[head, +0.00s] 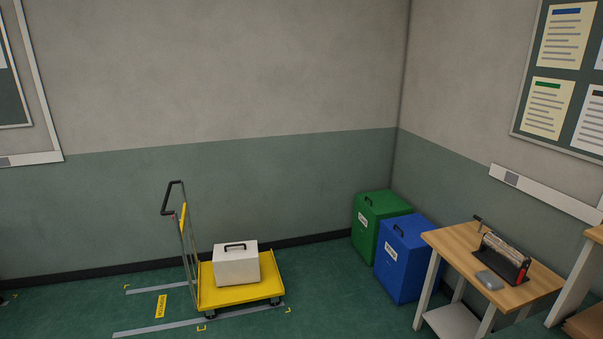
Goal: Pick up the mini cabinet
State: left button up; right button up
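A small white box-shaped cabinet (238,266) with a black handle on its top sits upright on the yellow platform of a trolley (239,294). It is the only thing in view that looks like the mini cabinet. No drawers or doors can be made out on its visible faces at this distance. Neither of my grippers is in view, and nothing touches the cabinet except the trolley under it.
The trolley has an upright handle (174,198) at its left end. A green bin (376,226) and a blue bin (404,262) stand in the corner. A wooden table (465,258) with a tool on it is at right. Green floor (340,305) is clear between trolley and table.

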aim_at(234, 263)
jog(key=z, duration=0.35)
jog(key=i, duration=2.2)
jog(key=u, duration=0.55)
jog(key=i, duration=1.3)
jog(key=u, duration=1.55)
jog(key=i, duration=0.7)
jog(key=u, duration=0.45)
